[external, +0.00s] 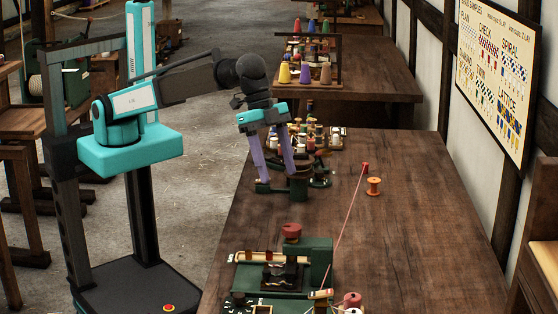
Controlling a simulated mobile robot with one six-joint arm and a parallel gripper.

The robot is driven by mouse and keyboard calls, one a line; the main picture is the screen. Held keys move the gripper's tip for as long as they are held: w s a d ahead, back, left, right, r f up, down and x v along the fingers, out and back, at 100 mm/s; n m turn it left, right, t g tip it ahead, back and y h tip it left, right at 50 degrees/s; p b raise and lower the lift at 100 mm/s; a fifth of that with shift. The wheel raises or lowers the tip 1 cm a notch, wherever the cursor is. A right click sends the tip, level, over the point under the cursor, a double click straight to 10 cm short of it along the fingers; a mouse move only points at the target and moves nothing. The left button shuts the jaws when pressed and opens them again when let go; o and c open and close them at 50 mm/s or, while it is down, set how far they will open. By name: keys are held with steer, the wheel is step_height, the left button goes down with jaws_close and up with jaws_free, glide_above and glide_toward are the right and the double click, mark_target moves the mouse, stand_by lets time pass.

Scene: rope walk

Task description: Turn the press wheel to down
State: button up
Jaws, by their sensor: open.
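My gripper (276,176) has two purple fingers that point down over the left edge of the table (408,215). The fingers are spread, with nothing seen between them. Their tips are close to a small green-and-brown device (299,184); whether they touch it I cannot tell. No part of that device is clearly readable as the press wheel. I cannot tell which of these is the press.
An orange spool (374,186) stands on the table. A pink cord (346,218) runs from a red peg (365,168) down to the front machine. Small spools (310,133) crowd the table's far end. The table's right side is clear.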

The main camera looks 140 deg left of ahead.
mark_target(292, 227)
steer(key=shift+w+f, duration=0.1)
steer(key=shift+f, duration=0.1)
steer(key=shift+p+x, duration=1.6)
steer(key=shift+x, duration=5.1)
steer(key=c, duration=1.1)
